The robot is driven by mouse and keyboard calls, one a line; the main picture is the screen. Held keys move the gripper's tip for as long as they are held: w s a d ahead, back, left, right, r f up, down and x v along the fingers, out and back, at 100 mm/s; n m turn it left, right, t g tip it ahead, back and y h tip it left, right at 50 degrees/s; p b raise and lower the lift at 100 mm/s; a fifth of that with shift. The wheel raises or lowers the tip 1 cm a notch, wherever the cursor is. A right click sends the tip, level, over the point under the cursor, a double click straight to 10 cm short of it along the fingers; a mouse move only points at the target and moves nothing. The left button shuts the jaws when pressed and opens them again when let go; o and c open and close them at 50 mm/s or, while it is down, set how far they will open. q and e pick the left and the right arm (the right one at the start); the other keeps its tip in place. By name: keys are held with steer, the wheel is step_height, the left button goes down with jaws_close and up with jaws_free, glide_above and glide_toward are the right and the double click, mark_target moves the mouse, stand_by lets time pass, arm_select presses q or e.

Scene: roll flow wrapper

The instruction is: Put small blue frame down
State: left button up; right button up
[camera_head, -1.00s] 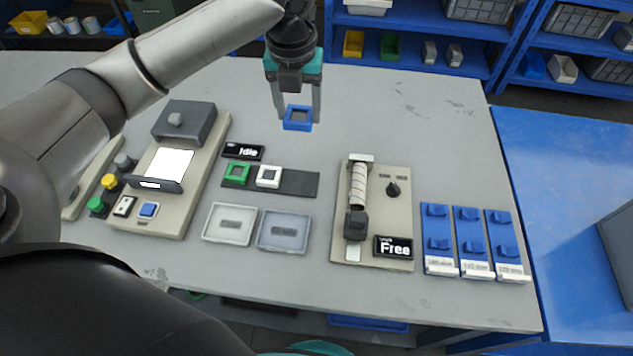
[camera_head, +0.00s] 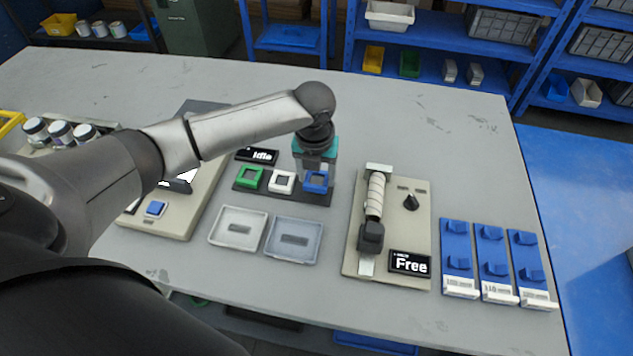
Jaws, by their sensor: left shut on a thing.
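The small blue frame (camera_head: 316,182) is at the right end of the dark mat (camera_head: 293,197), right of the white frame (camera_head: 282,182) and the green frame (camera_head: 249,179). My left gripper (camera_head: 317,172) points down and is shut on the blue frame. The frame is at or just above the mat; I cannot tell whether it touches. My right gripper is not in view.
A white tray (camera_head: 239,228) and a grey-blue tray (camera_head: 293,241) lie in front of the mat. A beige device with a roll and a "Free" display (camera_head: 409,263) stands to the right. An "Idle" display (camera_head: 257,155) is behind the mat. The table's back right is clear.

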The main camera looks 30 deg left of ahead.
mark_target(315, 185)
arm_select(q)
steer(key=shift+f, duration=1.15)
steer(key=shift+f, duration=0.2)
steer(key=o, duration=1.3)
steer(key=r+p, duration=0.1)
steer(key=r, duration=0.3)
steer(key=s+r+p, duration=0.1)
steer(key=r, duration=0.7)
steer(key=shift+s+d+r+p, duration=0.15)
steer(key=shift+s+d+p, duration=0.05)
steer(key=shift+p, duration=0.2)
